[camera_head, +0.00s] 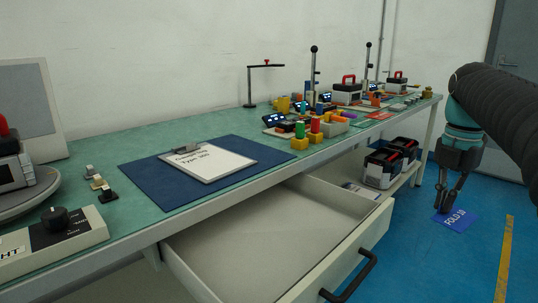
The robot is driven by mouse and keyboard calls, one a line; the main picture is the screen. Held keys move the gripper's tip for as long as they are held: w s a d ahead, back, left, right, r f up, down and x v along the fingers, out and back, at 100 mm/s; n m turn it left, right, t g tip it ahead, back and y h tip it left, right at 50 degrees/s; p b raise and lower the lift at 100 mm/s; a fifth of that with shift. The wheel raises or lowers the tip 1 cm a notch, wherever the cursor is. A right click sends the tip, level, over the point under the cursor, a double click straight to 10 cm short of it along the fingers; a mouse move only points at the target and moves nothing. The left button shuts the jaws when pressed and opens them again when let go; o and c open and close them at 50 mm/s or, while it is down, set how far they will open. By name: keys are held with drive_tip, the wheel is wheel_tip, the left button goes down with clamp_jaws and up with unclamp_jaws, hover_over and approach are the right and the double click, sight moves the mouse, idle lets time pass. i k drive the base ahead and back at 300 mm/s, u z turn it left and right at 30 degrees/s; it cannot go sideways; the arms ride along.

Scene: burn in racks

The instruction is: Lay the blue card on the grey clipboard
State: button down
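The grey clipboard (187,150) lies on a dark blue mat on the green bench top, with a white printed sheet on it and its clip at the far left end. My gripper (448,208) is at the right, off the bench and above the blue floor, pointing down. Its fingertips meet the blue card (460,220), which has white lettering and appears held between them. The fingers cover part of the card's upper left edge. The card is well apart from the clipboard.
The dark blue mat (150,192) has bare room around the clipboard. An open, empty-looking drawer (270,240) juts out below the bench front. Coloured blocks (300,140) and devices crowd the bench's far end. Toolboxes (382,168) sit on a lower shelf. A dial box (55,240) stands front left.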

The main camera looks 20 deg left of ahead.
sight(214, 163)
drive_tip(key=z, duration=2.35)
drive_tip(key=k, duration=1.7)
drive_tip(key=u, duration=1.9)
drive_tip(key=i, duration=0.5)
drive_tip(key=z, duration=0.1)
